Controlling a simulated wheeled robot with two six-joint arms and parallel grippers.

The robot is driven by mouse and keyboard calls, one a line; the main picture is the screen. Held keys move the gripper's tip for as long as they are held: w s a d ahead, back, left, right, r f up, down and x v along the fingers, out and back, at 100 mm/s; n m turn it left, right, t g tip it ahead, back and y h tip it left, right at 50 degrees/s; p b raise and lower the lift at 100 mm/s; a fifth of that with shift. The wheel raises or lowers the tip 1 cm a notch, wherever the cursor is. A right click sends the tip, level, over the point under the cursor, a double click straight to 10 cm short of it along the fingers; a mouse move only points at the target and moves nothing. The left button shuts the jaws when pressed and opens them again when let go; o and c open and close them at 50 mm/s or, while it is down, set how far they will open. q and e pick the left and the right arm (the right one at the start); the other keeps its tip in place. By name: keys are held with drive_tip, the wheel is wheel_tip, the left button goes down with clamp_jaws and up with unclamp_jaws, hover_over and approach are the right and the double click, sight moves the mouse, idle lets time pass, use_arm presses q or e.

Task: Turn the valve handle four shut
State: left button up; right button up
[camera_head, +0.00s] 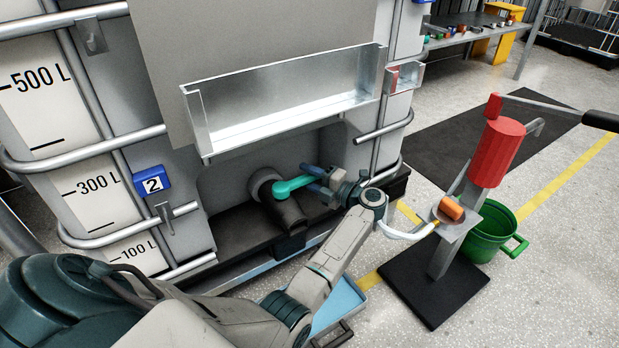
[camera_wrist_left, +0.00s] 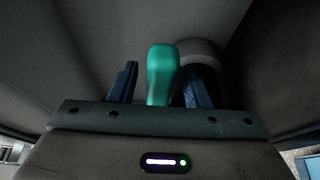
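The valve handle (camera_head: 287,188) is a teal lever on the dark outlet valve (camera_head: 288,212) low in the recess of the white caged tote. No number four shows near it. My left gripper (camera_head: 317,181) is at the free end of the handle, its blue fingers on either side of it. In the left wrist view the handle (camera_wrist_left: 162,72) stands between the two fingers, with a narrow gap at the left finger; contact on the right is unclear. The gripper looks open around the handle. My right gripper is not in view.
A metal tray (camera_head: 290,110) hangs above the recess. A blue plate marked 2 (camera_head: 152,181) is on the cage. A red hand pump (camera_head: 497,152) and green bucket (camera_head: 486,232) stand at right. A light blue tray (camera_head: 340,302) lies below my arm.

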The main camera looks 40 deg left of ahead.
use_arm(q)
drive_tip(key=d+p, duration=0.1)
drive_tip(key=d, duration=1)
drive_tip(key=shift+p, duration=0.4)
drive_tip(key=shift+w+a, duration=0.1)
drive_tip(key=shift+a, duration=0.05)
